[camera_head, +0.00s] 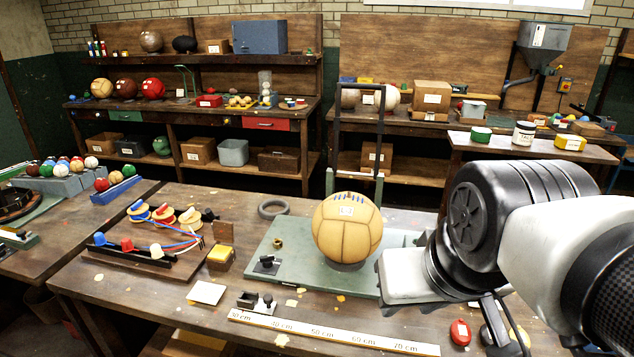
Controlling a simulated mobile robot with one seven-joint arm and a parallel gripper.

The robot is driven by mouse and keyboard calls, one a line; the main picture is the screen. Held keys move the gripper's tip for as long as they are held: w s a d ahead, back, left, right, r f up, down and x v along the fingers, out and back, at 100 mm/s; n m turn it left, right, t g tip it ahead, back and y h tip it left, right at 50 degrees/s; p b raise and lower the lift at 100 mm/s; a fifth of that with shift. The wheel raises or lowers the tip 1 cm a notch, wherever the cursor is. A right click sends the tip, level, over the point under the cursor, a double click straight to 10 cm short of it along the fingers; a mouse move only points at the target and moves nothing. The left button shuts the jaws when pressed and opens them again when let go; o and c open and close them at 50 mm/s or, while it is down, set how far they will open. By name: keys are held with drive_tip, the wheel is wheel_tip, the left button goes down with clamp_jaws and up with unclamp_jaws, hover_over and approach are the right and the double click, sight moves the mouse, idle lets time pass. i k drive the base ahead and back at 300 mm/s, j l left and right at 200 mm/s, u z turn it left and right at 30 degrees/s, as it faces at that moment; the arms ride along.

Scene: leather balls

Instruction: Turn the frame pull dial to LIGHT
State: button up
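A tan panelled ball (347,228) with blue lacing on top and a small white label sits on a green base plate (300,245) on the front bench. A dark upright frame (382,140) rises behind the ball. A small black knob-like part (267,264) is on the plate's front left, with a brass piece (278,243) behind it. I cannot tell which part is the dial, and no LIGHT marking is readable. My gripper (507,330) is at the lower right, right of the ball and apart from it. My arm partly covers it, so its opening is unclear.
A ruler strip (330,334) runs along the bench front. A red oval item (460,332) lies near my gripper. A thread rack (150,258) stands at left.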

sight(267, 260)
drive_tip(key=i+j, duration=0.15)
drive_tip(key=j, duration=0.25)
drive_tip(key=i+j, duration=0.1)
drive_tip(key=j, duration=0.25)
drive_tip(key=i+j+z, duration=0.1)
drive_tip(key=j, duration=0.3)
drive_tip(key=i+j, duration=0.2)
drive_tip(key=j, duration=0.2)
